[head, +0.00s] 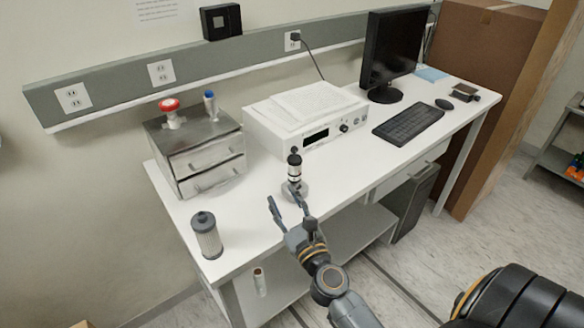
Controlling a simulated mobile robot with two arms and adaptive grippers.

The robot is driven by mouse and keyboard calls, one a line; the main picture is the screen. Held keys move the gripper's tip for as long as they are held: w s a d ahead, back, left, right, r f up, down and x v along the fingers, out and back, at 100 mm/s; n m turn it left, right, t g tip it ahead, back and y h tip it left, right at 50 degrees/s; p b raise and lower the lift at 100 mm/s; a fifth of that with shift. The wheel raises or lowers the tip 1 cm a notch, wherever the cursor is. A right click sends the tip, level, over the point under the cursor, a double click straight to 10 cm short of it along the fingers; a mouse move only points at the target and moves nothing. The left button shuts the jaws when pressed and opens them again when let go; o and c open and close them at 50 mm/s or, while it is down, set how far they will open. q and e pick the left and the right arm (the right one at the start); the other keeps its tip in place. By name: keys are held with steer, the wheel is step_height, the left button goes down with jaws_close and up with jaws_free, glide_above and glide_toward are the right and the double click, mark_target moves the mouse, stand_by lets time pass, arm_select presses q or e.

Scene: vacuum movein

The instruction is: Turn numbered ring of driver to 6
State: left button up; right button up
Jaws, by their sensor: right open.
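My left gripper is not in view.
Behind the driver is a white instrument (335,133). A monitor (392,50) and keyboard (409,124) are right.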

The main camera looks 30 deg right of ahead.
mark_target(295, 176)
steer(key=d+f+m+h, duration=0.1)
steer(key=m, duration=0.1)
steer(key=d+f+m+g+h, duration=0.1)
steer(key=d+m, duration=0.1)
steer(key=d+f+m+g+h, duration=0.1)
steer(key=d+m, duration=0.1)
steer(key=shift+w+d+f+h, duration=0.1)
steer(key=shift+d+f+h, duration=0.05)
steer(key=shift+h, duration=0.25)
steer(key=p+x, duration=0.1)
steer(key=x, duration=1.2)
steer(key=shift+w+d+f, duration=0.1)
steer(key=shift+w+f, duration=0.1)
steer(key=shift+w, duration=0.05)
